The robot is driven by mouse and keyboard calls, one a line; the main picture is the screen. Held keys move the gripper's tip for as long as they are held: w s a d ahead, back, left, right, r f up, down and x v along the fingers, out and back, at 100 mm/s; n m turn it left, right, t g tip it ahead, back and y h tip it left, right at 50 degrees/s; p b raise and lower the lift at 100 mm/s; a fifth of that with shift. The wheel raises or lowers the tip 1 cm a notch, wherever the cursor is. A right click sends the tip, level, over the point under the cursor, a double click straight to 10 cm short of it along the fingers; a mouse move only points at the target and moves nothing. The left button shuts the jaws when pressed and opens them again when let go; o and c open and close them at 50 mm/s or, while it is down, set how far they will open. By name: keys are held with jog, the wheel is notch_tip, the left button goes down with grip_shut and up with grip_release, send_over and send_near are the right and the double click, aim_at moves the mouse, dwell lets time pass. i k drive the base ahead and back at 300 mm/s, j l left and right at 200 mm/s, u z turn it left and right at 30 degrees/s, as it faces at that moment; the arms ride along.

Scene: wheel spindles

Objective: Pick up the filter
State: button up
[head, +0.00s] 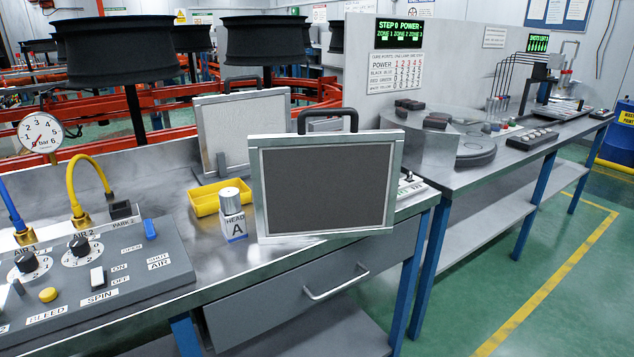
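A filter (327,188), a flat dark grey panel in a silver frame with a black handle on top, stands upright near the front edge of the metal workbench. A second, similar framed panel (240,130) with a lighter face stands behind it to the left, partly hidden by the front one. I cannot tell for certain which of the two the task means. My gripper is not in view.
A small block labelled "HEAD A" (233,222) stands close left of the front panel, with a yellow tray (207,199) behind it. A control panel with knobs and hoses (95,270) fills the bench's left. A drawer handle (336,284) juts out below. Green floor (490,250) is clear at right.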

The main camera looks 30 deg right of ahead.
aim_at(338, 184)
jog(key=l, duration=0.8)
jog(key=l+u, duration=0.1)
jog(key=l, duration=0.7)
jog(key=k+l, duration=0.1)
jog(key=l, duration=0.7)
jog(key=k+l, duration=0.1)
jog(key=l, duration=0.7)
jog(key=l+u, duration=0.1)
jog(key=l, duration=0.7)
jog(key=i+j, duration=0.1)
jog(key=j, duration=0.45)
jog(key=i, duration=0.05)
